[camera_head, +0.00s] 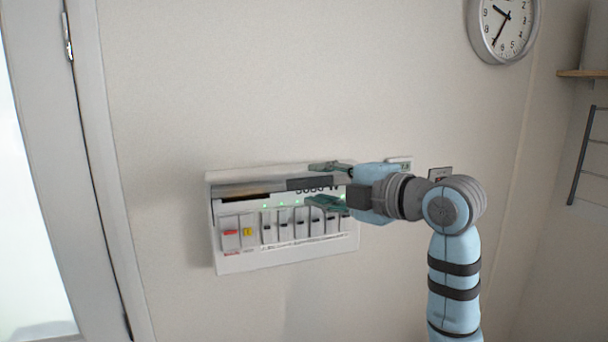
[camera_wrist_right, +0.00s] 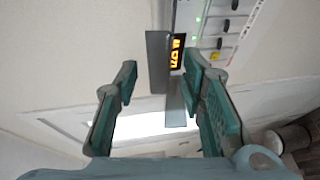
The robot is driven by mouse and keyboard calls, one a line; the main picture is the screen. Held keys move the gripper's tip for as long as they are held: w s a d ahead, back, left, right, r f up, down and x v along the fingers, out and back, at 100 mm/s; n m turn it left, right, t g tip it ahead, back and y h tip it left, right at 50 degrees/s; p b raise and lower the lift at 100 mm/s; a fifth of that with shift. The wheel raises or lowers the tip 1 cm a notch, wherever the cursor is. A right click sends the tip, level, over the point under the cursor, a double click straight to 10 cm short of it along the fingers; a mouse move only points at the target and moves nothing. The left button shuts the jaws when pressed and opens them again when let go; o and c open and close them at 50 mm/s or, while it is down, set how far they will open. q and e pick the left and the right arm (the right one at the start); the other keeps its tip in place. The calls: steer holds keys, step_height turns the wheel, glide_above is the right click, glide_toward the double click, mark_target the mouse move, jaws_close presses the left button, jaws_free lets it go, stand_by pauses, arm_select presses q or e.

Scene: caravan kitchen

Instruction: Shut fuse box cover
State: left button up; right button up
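The white fuse box (camera_head: 290,252) is on the wall, with its switches and small green lights exposed. Its cover (camera_head: 240,177) is up, jutting out along the top of the box. In the right wrist view the fuse box (camera_wrist_right: 207,32) is at the upper right, and the cover appears as a grey plate (camera_wrist_right: 157,62) seen nearly edge-on. My right gripper (camera_head: 315,184) is open at the right half of the box, one finger near the cover's level and the other lower, before the switches. In the right wrist view its fingers (camera_wrist_right: 160,66) are spread around the plate; contact is unclear. My left gripper is out of view.
A door frame (camera_head: 95,150) stands to the left. A small wall switch (camera_head: 440,174) is right of the box, partly behind my right arm. A clock (camera_head: 503,25) hangs at upper right, near a shelf (camera_head: 582,73). The wall below the box is clear.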

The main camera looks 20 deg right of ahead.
mark_target(312, 182)
steer(key=shift+w+a+p, duration=0.3)
steer(key=shift+w+a, duration=0.6)
steer(key=shift+w, duration=0.15)
steer(key=shift+w+d+f, duration=0.15)
steer(key=shift+w+d, duration=0.1)
steer(key=shift+w+a, duration=0.1)
steer(key=shift+w, duration=0.05)
steer(key=c, duration=0.5)
jaws_close()
